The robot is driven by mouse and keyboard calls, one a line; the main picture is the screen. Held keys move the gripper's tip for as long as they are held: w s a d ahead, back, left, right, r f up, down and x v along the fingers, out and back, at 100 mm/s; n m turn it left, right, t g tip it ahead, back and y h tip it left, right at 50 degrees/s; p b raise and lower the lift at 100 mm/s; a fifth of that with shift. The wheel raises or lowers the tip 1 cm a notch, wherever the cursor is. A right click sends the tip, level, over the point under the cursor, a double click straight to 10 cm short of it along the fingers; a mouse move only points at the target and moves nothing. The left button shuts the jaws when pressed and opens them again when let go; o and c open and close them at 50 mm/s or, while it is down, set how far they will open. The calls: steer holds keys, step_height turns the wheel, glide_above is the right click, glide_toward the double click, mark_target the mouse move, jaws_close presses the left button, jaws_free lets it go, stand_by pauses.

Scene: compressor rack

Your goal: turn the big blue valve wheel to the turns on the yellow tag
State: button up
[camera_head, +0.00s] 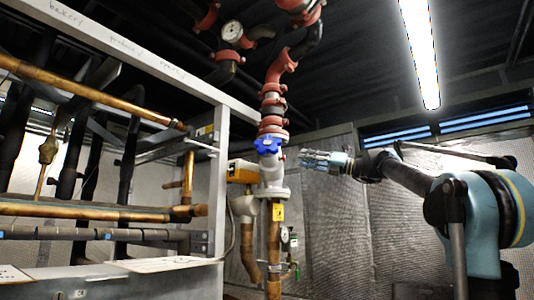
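The blue valve wheel (268,146) is mounted on the front of a vertical pipe run, between red fittings above and a grey valve body (272,178) below. A small yellow tag (278,212) is on the pipe under the valve body; its writing is too small to read. My gripper (304,159) points left towards the valve, just right of the wheel and slightly lower. It appears apart from the wheel, with nothing visible between its fingers. Its fingers are too small to tell open from shut.
A grey frame post (219,170) and copper pipes (90,210) fill the left side. A pressure gauge (232,31) is above. A small gauge and fittings (286,236) hang lower right of the pipe.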

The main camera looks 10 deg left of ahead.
mark_target(269, 147)
steer(key=shift+m, duration=0.4)
steer(key=x, duration=0.6)
steer(key=r+x, duration=0.1)
steer(key=x, duration=0.5)
steer(key=r+x, duration=0.1)
steer(key=x, duration=0.4)
steer(key=shift+w+r, duration=0.15)
steer(key=shift+w, duration=0.05)
jaws_close()
